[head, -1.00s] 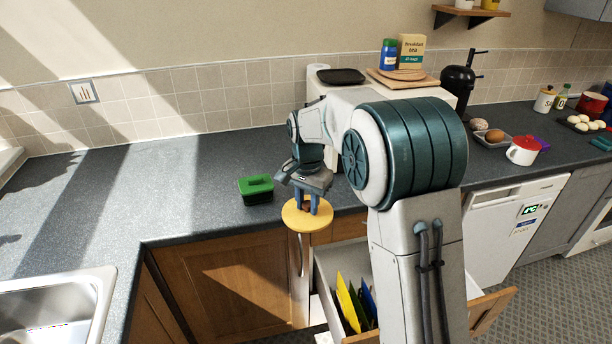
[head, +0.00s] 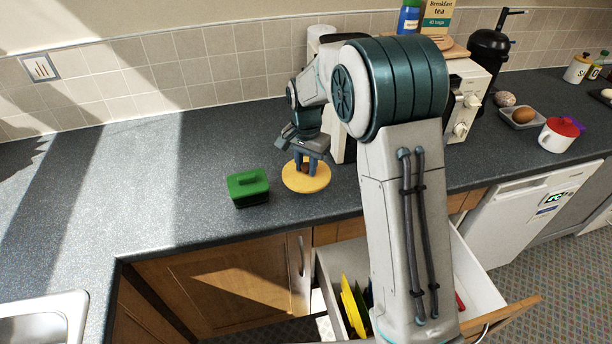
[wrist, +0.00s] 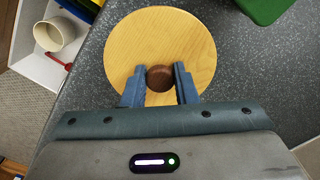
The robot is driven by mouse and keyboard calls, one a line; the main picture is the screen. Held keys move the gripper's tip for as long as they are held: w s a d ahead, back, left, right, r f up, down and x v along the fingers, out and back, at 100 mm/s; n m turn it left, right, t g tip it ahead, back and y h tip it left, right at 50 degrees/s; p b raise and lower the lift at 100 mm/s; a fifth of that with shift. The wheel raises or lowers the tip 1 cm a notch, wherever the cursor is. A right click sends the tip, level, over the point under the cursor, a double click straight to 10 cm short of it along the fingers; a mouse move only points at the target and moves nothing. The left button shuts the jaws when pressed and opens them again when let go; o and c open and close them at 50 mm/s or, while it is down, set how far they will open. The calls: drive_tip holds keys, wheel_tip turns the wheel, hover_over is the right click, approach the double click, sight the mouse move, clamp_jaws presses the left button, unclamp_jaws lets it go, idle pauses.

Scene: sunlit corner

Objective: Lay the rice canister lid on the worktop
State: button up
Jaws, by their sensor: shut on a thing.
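The rice canister lid (head: 306,184) is a round, light wooden disc with a dark brown knob (wrist: 160,78). My gripper (head: 307,164) is shut on the knob, with one finger on each side of it in the wrist view. In the head view the lid is over the front part of the dark worktop (head: 215,150), to the right of a green box. I cannot tell whether the lid touches the worktop or is held just above it.
The green lidded box (head: 248,187) stands close to the lid's left. Below the worktop's front edge, a drawer (head: 480,290) stands open with colourful items inside. A white appliance (head: 466,100) is behind my arm. The worktop further left is clear.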

sight(306, 173)
drive_tip(key=shift+f+p, duration=0.4)
drive_tip(key=shift+f, duration=2.1)
drive_tip(key=shift+f, duration=0.15)
drive_tip(key=o, duration=1)
